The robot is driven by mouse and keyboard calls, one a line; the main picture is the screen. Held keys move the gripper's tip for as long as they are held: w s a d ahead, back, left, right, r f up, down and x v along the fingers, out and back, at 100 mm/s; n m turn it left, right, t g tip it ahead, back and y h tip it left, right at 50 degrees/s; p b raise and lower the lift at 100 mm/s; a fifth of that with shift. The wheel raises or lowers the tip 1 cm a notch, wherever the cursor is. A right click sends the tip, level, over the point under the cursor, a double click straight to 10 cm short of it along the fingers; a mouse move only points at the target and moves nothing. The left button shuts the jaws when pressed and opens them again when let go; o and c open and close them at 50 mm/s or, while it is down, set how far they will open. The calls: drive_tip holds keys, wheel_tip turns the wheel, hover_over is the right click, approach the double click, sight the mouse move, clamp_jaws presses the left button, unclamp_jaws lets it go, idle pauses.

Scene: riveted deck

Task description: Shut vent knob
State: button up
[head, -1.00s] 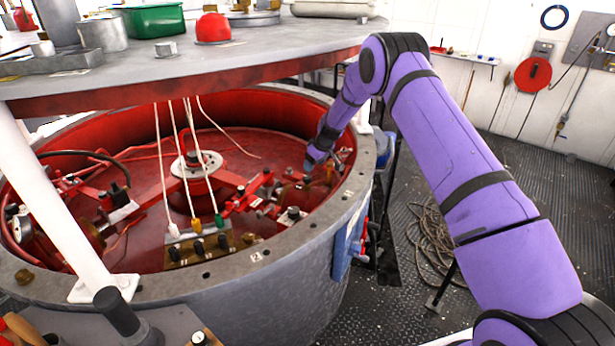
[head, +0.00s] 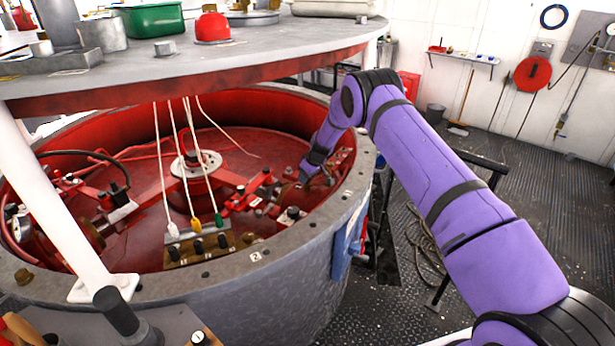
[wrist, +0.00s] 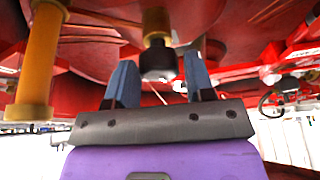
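In the wrist view a black knob (wrist: 158,62) on a brass stem shows in the gap between my two blue fingers; it looks like the vent knob. My gripper (wrist: 160,62) is open, one finger on each side of the knob, with visible space between. I cannot tell how deep the knob sits between the fingertips. In the head view my gripper (head: 304,179) points down inside the red-lined round housing (head: 350,195), near its right wall. The knob cannot be made out clearly there.
A yellow cylinder (wrist: 40,60) stands to the left in the wrist view. In the head view another black knob (head: 292,213) is near my gripper, and a terminal block (head: 200,248) with hanging cables is to the left. The upper deck (head: 250,55) overhangs the housing.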

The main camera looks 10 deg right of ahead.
drive_tip(key=c, duration=0.6)
drive_tip(key=shift+o, duration=0.2)
drive_tip(key=shift+m, duration=0.3)
drive_tip(key=m+h, duration=0.1)
drive_tip(key=m, duration=0.2)
drive_tip(key=shift+a+h, duration=0.1)
drive_tip(key=shift+h, duration=0.2)
drive_tip(key=m+h, duration=0.1)
drive_tip(key=m, duration=0.2)
drive_tip(key=shift+t, duration=0.3)
drive_tip(key=m+h, duration=0.2)
drive_tip(key=m, duration=0.3)
drive_tip(key=shift+a+m, duration=0.1)
drive_tip(key=shift+m, duration=0.2)
drive_tip(key=m+h, duration=0.1)
drive_tip(key=m, duration=0.1)
drive_tip(key=m+g, duration=0.1)
drive_tip(key=m, duration=0.2)
drive_tip(key=shift+m+g+h, duration=0.3)
drive_tip(key=shift+h, duration=0.1)
